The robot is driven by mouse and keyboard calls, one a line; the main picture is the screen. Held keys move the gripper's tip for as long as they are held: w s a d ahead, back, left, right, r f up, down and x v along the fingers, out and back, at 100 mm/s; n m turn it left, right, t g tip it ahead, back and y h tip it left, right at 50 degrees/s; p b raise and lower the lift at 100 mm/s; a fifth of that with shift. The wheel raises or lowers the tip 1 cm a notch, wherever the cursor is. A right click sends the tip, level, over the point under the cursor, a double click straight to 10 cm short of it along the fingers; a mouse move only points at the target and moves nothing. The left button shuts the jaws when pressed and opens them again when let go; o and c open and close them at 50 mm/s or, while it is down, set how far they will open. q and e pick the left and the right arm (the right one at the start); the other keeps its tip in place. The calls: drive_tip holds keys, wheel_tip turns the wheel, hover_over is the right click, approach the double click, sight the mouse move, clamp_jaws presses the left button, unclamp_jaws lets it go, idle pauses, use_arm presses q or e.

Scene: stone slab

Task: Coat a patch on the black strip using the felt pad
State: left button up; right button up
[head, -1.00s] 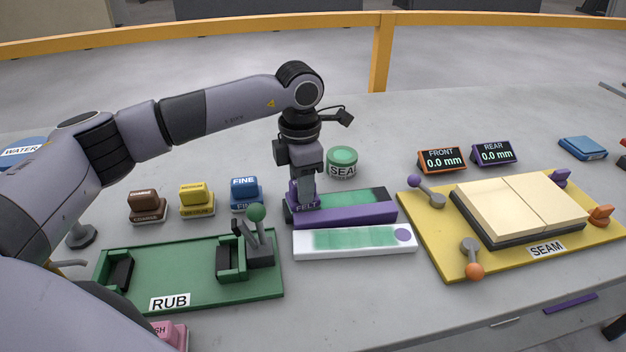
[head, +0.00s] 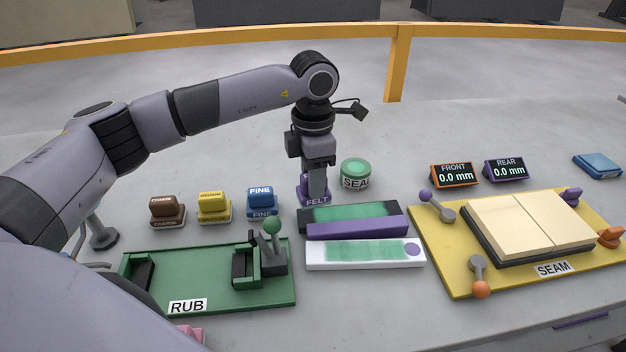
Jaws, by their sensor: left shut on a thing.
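My left gripper (head: 316,180) is shut on the purple felt pad (head: 306,190), labelled FELT. The pad is at the far side of the black strip (head: 304,217), near its left end. I cannot tell whether it is raised or resting. The black strip has a green patch (head: 348,212) over most of its visible length, with dark ends. A purple bar (head: 358,228) runs along its near side. A white strip (head: 318,261) in front has a green patch and a purple dot at its right. My right gripper is not in view.
The SEAL tin (head: 356,173) stands behind the strip. Brown (head: 167,209), yellow (head: 214,205) and blue FINE (head: 262,200) blocks stand left. The green RUB fixture (head: 205,285) is front left. The yellow SEAM board (head: 440,270) is right, with two displays (head: 454,175) behind it.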

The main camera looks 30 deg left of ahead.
use_arm(q)
drive_tip(key=shift+r, duration=0.65)
drive_tip(key=shift+r+p, duration=1.1)
drive_tip(key=shift+r, duration=0.4)
